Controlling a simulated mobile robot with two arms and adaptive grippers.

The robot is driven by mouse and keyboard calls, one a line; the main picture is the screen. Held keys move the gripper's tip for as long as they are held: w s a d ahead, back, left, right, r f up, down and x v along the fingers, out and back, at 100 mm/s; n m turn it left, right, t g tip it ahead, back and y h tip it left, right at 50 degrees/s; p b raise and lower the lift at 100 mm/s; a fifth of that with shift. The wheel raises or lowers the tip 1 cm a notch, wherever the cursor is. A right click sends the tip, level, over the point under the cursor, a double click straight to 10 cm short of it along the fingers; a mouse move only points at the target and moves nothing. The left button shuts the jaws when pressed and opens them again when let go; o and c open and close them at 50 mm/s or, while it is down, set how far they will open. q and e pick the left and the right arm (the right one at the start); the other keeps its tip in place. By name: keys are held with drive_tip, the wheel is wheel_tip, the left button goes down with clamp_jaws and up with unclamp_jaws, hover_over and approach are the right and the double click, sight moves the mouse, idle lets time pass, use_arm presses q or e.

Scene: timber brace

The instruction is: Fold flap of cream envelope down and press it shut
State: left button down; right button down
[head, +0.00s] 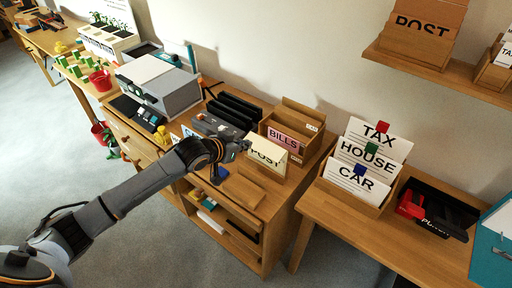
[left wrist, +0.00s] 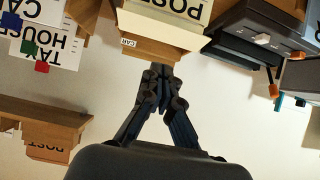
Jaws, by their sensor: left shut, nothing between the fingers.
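The cream envelope (head: 268,153), lettered POST, stands upright on the wooden desk unit, in front of the BILLS box. In the left wrist view the envelope (left wrist: 170,30) appears upside down, with a plain cream panel between its lettering and my fingers; I cannot tell how far the flap is folded. My left gripper (head: 243,146) is shut and empty, close to the envelope's upper left. In the left wrist view its fingertips (left wrist: 156,72) point at the wooden box behind the envelope; contact cannot be told. My right gripper is not in view.
The wooden BILLS box (head: 294,128) stands directly behind the envelope. Black trays (head: 224,113) and a grey printer (head: 158,85) lie to the left. A TAX, HOUSE, CAR card holder (head: 367,165) stands on the right table. A wooden board (head: 240,190) lies in front.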

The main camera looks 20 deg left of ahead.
sight(262, 149)
use_arm(q)
drive_tip(key=shift+w+d+f+p, duration=0.2)
drive_tip(key=shift+w+d+f, duration=0.15)
drive_tip(key=shift+w+f, duration=0.65)
drive_tip(key=shift+w+d+f+p, duration=0.25)
drive_tip(key=shift+w+f, duration=0.4)
drive_tip(key=shift+f, duration=0.6)
drive_tip(key=shift+w+d+f+p, duration=0.15)
drive_tip(key=shift+w+d+f, duration=0.25)
drive_tip(key=shift+w+f, duration=0.6)
drive_tip(key=shift+s+f, duration=0.15)
drive_tip(key=shift+f, duration=0.05)
drive_tip(key=shift+w+d+f+t+h+b, duration=0.1)
drive_tip(key=shift+w+f+t+h+b, duration=0.25)
drive_tip(key=shift+f+b, duration=1.05)
drive_tip(key=shift+w+d+f+t+h+b, duration=0.2)
drive_tip(key=shift+f+t+b, duration=0.55)
drive_tip(key=shift+b, duration=1.15)
drive_tip(key=shift+w+d+f+t+h+b, duration=0.1)
drive_tip(key=shift+w+f+t+b, duration=0.25)
drive_tip(key=shift+f+b, duration=1.1)
drive_tip(key=shift+w+r, duration=0.1)
drive_tip(key=shift+r, duration=0.05)
drive_tip(key=shift+r, duration=0.1)
